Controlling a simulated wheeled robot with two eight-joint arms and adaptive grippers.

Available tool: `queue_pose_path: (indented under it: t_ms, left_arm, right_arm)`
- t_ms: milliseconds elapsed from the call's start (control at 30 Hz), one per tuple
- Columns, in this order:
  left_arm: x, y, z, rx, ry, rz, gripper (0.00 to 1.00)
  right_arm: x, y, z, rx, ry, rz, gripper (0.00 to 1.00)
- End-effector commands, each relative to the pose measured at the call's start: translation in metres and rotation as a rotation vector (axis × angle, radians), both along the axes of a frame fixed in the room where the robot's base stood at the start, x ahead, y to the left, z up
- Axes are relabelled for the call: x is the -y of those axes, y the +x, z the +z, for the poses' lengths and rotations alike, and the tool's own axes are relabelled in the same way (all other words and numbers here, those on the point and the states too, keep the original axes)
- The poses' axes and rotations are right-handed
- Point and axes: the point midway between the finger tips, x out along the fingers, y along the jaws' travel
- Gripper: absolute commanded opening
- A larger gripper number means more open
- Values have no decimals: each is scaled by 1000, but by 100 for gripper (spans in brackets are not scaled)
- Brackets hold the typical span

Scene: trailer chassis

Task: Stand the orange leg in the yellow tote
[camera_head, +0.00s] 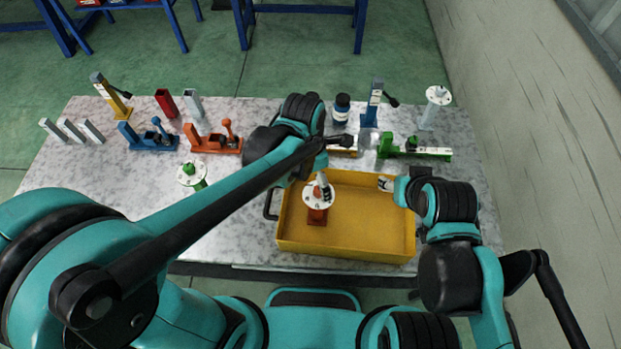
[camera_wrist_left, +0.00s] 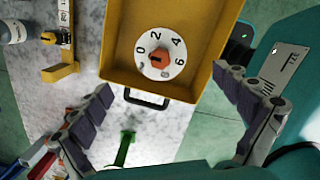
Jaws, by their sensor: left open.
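The orange leg (camera_head: 317,216) stands inside the yellow tote (camera_head: 370,250), near its left wall, with its white round plate on top. In the left wrist view I look down on the leg (camera_wrist_left: 160,60), whose numbered white plate surrounds an orange centre; the tote's rim (camera_wrist_left: 115,75) also shows. My left gripper (camera_wrist_left: 165,125) is open and empty, with fingers spread wide; in the head view it hangs over the tote's left side, partly hidden by its arm. My right gripper (camera_head: 387,184) is at the tote's right far corner; its fingers are too small to read.
A green leg (camera_head: 192,176) stands left of the tote. Blue (camera_head: 150,137) and orange (camera_head: 213,141) clamp-like parts, a dark bottle (camera_head: 341,108) and a green part (camera_head: 415,151) are behind. A pale leg (camera_head: 434,105) stands at the back right. The table's left front is clear.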

Motion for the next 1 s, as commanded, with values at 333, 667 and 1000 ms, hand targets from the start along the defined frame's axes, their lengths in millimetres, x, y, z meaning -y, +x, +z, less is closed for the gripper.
queue_pose_path:
  t_ms: [333,667,1000]
  left_arm:
    - [-23,-2,17,87,10,-204,99]
    - [-107,-22,58,411,256,-1078,99]
    - [-164,-46,72,484,667,-1787,99]
  right_arm:
    - [0,0,0,0,0,0,51]
    - [0,0,0,0,0,0,51]
    - [0,0,0,0,0,0,51]
